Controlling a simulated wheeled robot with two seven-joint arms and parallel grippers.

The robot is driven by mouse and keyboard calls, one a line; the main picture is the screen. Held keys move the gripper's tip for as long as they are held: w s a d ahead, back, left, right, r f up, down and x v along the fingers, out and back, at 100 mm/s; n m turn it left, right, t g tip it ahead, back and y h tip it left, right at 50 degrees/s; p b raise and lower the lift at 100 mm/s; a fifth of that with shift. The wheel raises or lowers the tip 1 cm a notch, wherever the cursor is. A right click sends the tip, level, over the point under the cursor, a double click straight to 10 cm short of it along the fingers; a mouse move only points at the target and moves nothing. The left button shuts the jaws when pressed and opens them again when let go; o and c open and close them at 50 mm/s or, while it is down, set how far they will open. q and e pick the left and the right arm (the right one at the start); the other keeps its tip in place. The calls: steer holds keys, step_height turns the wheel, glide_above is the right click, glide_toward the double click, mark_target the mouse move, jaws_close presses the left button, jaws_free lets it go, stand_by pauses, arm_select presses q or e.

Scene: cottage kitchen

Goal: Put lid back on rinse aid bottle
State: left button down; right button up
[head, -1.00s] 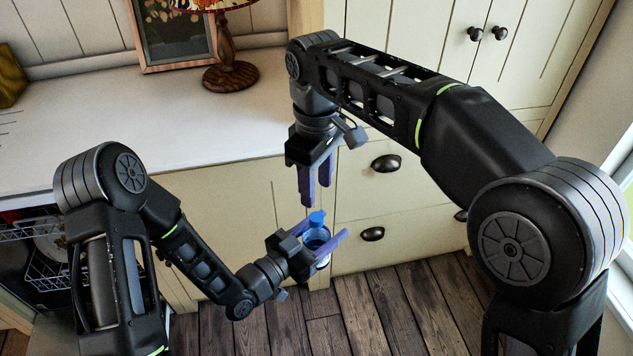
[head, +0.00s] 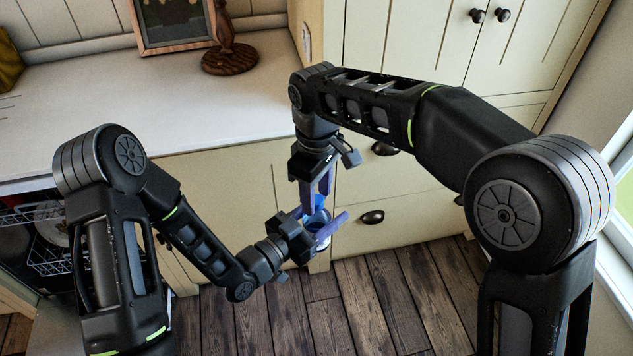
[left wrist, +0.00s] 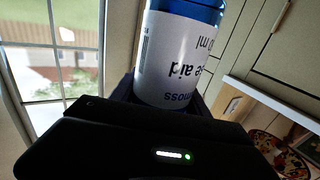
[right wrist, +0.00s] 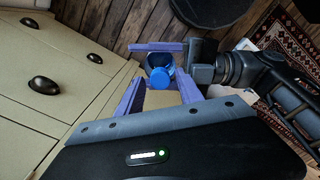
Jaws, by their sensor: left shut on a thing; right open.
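The rinse aid bottle (left wrist: 170,55) is blue with a white label, and my left gripper (head: 322,226) is shut around it, holding it above the floor in front of the drawers. Its label fills much of the left wrist view. My right gripper (head: 318,202) points down from above, open, its fingers around the top of the bottle.
The cream cabinet with drawers (head: 372,217) stands close behind the grippers. The white worktop (head: 120,115) at the left carries a lamp base (head: 230,58) and a picture frame (head: 172,22). An open dishwasher rack (head: 50,260) is at the far left. The wooden floor (head: 380,300) below is clear.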

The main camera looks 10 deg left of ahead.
steer(key=shift+f, duration=0.1)
steer(key=shift+c, duration=0.4)
jaws_close()
stand_by(0.3)
steer(key=shift+o, duration=1.2)
jaws_free()
step_height(320, 180, up, 8)
steer(key=shift+f, duration=0.2)
steer(key=shift+f, duration=0.1)
